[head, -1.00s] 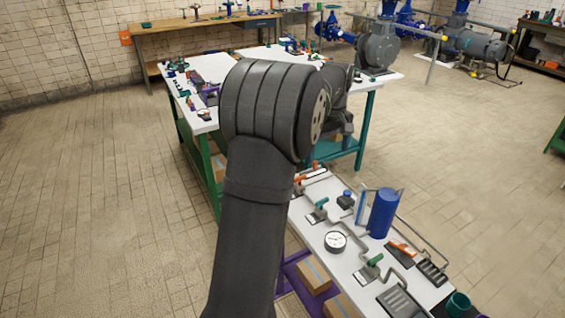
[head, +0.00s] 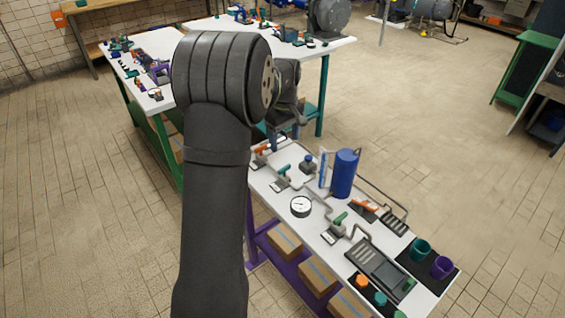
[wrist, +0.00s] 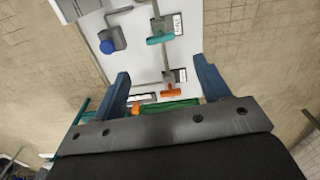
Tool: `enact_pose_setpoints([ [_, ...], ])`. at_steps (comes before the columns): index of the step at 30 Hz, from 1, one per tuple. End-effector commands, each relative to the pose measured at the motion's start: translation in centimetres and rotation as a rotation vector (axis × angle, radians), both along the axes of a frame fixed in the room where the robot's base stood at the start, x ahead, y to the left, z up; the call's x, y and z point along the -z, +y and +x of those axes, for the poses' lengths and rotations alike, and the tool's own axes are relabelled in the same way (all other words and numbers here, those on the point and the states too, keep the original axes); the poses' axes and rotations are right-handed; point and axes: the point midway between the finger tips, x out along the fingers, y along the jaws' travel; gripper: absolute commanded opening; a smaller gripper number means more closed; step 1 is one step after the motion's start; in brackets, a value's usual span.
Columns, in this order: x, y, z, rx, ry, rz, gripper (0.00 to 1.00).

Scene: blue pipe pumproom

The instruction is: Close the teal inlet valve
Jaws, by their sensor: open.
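A teal valve handle (wrist: 160,38) sits on a grey pipe beyond my fingertips in the wrist view and appears to lie across the pipe. The head view shows a teal handle (head: 284,169) near the bench's far end and a second green-teal handle (head: 340,218) nearer. The labels are too small to read, so I cannot tell which is marked inlet. My gripper (wrist: 164,82) is open and empty, its blue fingers apart above the bench end. An orange handle (wrist: 161,93) shows between the fingers. In the head view, my arm partly hides the gripper.
A blue knob (wrist: 106,46) stands beside the pipe. On the white bench (head: 316,236) are a round gauge (head: 301,206), a blue tank (head: 344,173), another orange handle (head: 365,207) and coloured cups. Other cluttered benches stand behind. Open tiled floor lies to the right.

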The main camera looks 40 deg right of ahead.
Motion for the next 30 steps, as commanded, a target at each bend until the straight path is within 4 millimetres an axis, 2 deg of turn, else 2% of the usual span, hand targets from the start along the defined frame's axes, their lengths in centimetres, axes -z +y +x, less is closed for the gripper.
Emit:
enact_pose_setpoints([
  [1, 1.3, 0.0, 0.0, 0.0, 0.002, 0.003, 0.69],
  [9, 7.0, 0.0, 0.0, 0.0, 0.002, 0.003, 0.69],
  [15, 9.8, 0.0, 0.0, 0.0, 0.001, 0.001, 0.69],
  [21, 10.8, 0.0, 0.0, 0.0, 0.0, 0.0, 0.69],
  [28, 10.8, 0.0, 0.0, 0.0, 0.0, 0.0, 0.69],
  [30, 10.8, 0.0, 0.0, 0.0, 0.0, 0.0, 0.57],
])
